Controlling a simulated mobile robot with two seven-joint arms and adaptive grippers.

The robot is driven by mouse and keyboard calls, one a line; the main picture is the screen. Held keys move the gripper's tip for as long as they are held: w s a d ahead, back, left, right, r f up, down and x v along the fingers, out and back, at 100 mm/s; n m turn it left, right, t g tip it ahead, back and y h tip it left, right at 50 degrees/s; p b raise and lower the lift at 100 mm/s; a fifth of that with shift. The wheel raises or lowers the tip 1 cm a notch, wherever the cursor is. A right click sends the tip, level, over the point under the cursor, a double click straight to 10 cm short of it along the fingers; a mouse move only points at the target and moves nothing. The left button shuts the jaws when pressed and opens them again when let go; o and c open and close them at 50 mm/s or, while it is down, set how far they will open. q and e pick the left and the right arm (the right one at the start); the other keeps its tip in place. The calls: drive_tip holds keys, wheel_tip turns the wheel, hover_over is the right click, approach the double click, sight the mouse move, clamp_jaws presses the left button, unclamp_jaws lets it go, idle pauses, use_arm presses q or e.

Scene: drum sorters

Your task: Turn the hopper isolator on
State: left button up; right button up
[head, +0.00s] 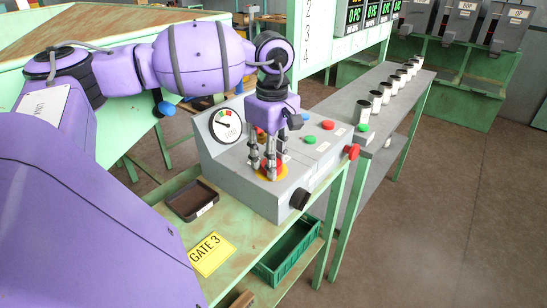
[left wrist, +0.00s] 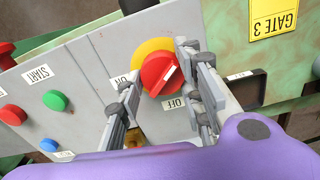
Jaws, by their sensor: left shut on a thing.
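The hopper isolator is a red rotary knob (left wrist: 158,74) on a yellow disc (left wrist: 148,48), set in a grey control box (head: 243,182). A white pointer mark shows on the knob. An ON label (left wrist: 121,83) is partly covered by a finger, and an OFF label (left wrist: 173,104) sits by the knob's edge. In the head view the fingers hide much of the knob. My right gripper is not in view.
The box also carries a dial gauge (head: 225,125), green and red buttons, a black knob (head: 299,198) and a red side button (head: 352,151). A dark tray (head: 191,201) lies left of the box. A yellow GATE 3 sign (head: 212,255) is at the bench front.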

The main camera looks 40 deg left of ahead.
use_arm(q)
drive_tip(key=m, duration=0.2)
drive_tip(key=shift+w+r+m+b, duration=0.15)
drive_tip(key=shift+m+b, duration=0.15)
drive_tip(key=shift+m, duration=0.1)
drive_tip(key=shift+r+m+b, duration=0.1)
drive_tip(key=shift+m+b, duration=0.25)
drive_tip(key=shift+m, duration=1.35)
drive_tip(key=o, duration=1.1)
drive_tip(key=shift+w+d, duration=0.1)
